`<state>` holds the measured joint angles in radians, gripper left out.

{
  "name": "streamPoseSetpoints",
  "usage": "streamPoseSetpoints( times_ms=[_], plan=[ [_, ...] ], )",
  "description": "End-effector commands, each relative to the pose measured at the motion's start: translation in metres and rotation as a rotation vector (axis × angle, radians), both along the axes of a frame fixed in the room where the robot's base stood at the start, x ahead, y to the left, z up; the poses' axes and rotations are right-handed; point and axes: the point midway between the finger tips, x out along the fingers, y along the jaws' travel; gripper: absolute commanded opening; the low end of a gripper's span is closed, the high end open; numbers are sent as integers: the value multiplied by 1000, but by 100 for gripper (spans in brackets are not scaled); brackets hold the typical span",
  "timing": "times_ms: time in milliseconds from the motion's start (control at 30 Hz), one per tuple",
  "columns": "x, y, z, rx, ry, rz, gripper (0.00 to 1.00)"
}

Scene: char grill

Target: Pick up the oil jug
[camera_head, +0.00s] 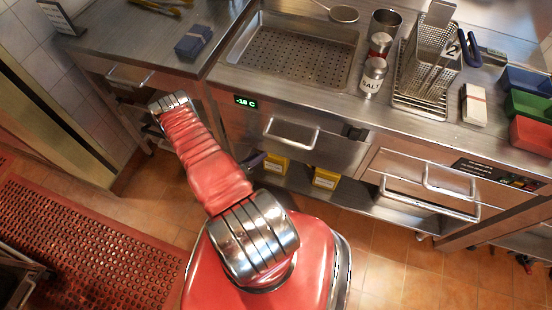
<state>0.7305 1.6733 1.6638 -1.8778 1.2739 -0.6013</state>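I cannot pick out an oil jug for certain. Two yellow containers with pale labels stand on the low shelf under the counter: a left yellow container (276,163) and a right yellow container (325,178). Their upper parts are hidden by the counter front, and I cannot tell whether either is the jug. A small dark purple item shows just left of them, partly behind my arm. My red-sleeved arm rises from the bottom middle to a chrome joint by the left counter. The arm's end is hidden beyond that joint, so my gripper is out of sight.
The steel counter holds a perforated pan (296,57), a salt shaker (373,77), a wire basket rack (420,104) and coloured bins (530,133) at right. Drawer handles (291,130) jut out. A blue block (193,40) lies on the left counter. A red mat (90,250) covers the floor left.

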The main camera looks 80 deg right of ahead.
Motion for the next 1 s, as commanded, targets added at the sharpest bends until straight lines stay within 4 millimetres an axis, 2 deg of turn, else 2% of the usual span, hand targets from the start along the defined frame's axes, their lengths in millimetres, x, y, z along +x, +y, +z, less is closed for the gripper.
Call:
streamPoseSetpoints(
  times_ms=[333,800,1000],
  plan=[
    [-19,-33,-14,0,0,-3,39],
    [-21,-38,-15,0,0,0,39],
    [-29,-52,-18,-1,-1,-3,39]
  ],
)
